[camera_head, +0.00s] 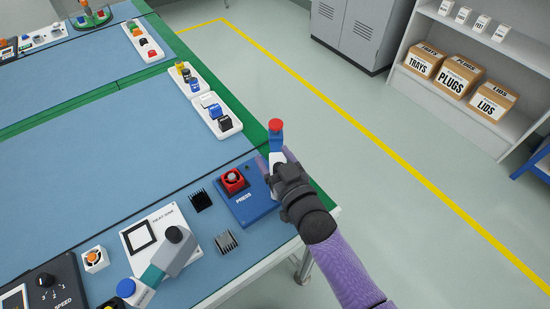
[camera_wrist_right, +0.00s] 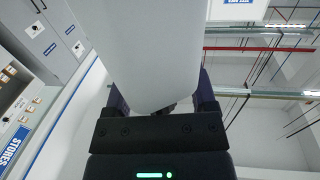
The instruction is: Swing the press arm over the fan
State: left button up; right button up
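The blue press base (camera_head: 249,212), marked PRESS, sits at the table's right edge. The fan, a red frame with a dark rotor (camera_head: 233,181), rests on it and is uncovered. The press arm (camera_head: 276,139), blue and white with a red cap, is at the base's right, beside the fan and not above it. My right gripper (camera_head: 275,161) is at its white part with a finger on each side. In the right wrist view a large white body (camera_wrist_right: 155,50) fills the space between the fingers; whether they grip it is unclear. My left gripper is out of view.
Left of the press are a black heat sink (camera_head: 201,200), a grey one (camera_head: 225,242) and a white HEAT SINK plate (camera_head: 155,232) with a teal arm. A white fan-like part (camera_head: 95,259) and a SPEED panel (camera_head: 48,284) are farther left.

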grip_shut()
dwell(1.3)
